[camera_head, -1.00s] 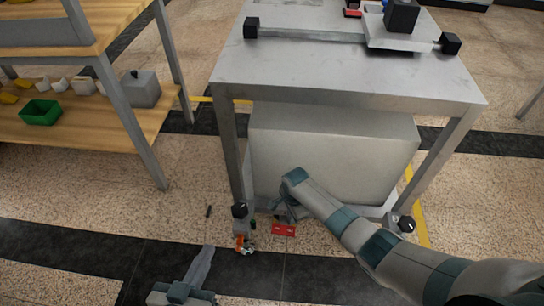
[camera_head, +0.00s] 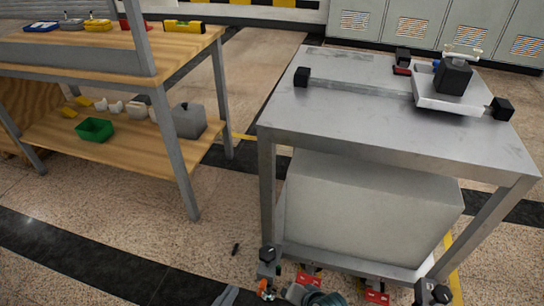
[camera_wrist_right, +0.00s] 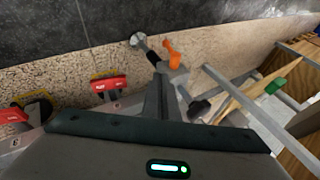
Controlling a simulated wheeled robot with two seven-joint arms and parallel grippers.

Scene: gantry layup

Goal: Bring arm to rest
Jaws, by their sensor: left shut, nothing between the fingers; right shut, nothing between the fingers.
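My left gripper (camera_head: 226,296) shows only as a grey tip at the bottom edge of the head view, shut and empty. Part of my right arm (camera_head: 318,297) shows at the bottom edge of the head view, to the right of it, in front of the metal table (camera_head: 405,140); its fingers are not clear there. In the right wrist view my right gripper (camera_wrist_right: 155,103) is shut with nothing between its fingers. It points toward an orange part (camera_wrist_right: 173,53) beside a table foot; whether they touch cannot be told.
Red parts (camera_head: 376,297) sit low at the table's base; one shows in the right wrist view (camera_wrist_right: 108,84). A grey box (camera_head: 365,205) fills the space under the table. A wooden bench (camera_head: 100,70) stands left.

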